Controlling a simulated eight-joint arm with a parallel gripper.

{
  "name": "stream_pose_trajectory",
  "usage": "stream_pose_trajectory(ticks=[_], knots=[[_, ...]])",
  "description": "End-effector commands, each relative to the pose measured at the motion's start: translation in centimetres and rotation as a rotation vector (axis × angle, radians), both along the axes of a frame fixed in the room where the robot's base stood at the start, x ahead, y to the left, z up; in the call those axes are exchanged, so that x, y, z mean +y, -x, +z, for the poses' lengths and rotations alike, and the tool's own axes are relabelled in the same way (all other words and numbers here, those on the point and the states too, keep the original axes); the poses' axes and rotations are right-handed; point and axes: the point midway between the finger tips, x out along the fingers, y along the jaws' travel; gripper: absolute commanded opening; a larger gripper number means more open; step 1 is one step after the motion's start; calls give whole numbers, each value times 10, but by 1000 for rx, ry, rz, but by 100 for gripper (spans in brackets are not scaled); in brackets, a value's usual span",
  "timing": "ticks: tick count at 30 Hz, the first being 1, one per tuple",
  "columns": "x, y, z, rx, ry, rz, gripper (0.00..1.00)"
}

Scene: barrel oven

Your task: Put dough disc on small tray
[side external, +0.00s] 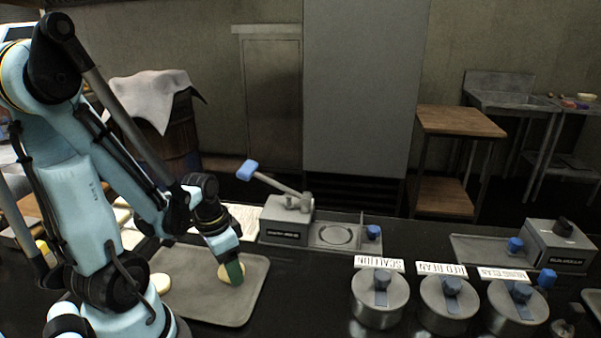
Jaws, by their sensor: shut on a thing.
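My gripper (236,272) points down over a grey tray (205,310) at the lower left. It is shut on a pale round dough disc (224,273), which shows at the left of the fingers. The disc is at or just above the tray surface; I cannot tell whether it touches. A second pale dough disc (160,283) lies at the tray's left side, partly behind my arm. I cannot tell from this view whether this tray is the small tray.
A press-like device (286,222) with a blue-ended lever stands behind the tray. Several lidded steel pots (379,300) with label cards stand to the right. A second device (560,246) sits at far right. Dark counter is bare between tray and pots.

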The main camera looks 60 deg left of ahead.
Motion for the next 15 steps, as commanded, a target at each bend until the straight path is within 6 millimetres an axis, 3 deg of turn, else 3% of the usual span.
stream_pose_trajectory(ticks=[3,4,8,15], knots=[[0,0,-3,0,0,0,27],[0,0,-3,0,0,0,66],[0,0,-3,0,0,0,86],[0,0,-3,0,0,0,87]])
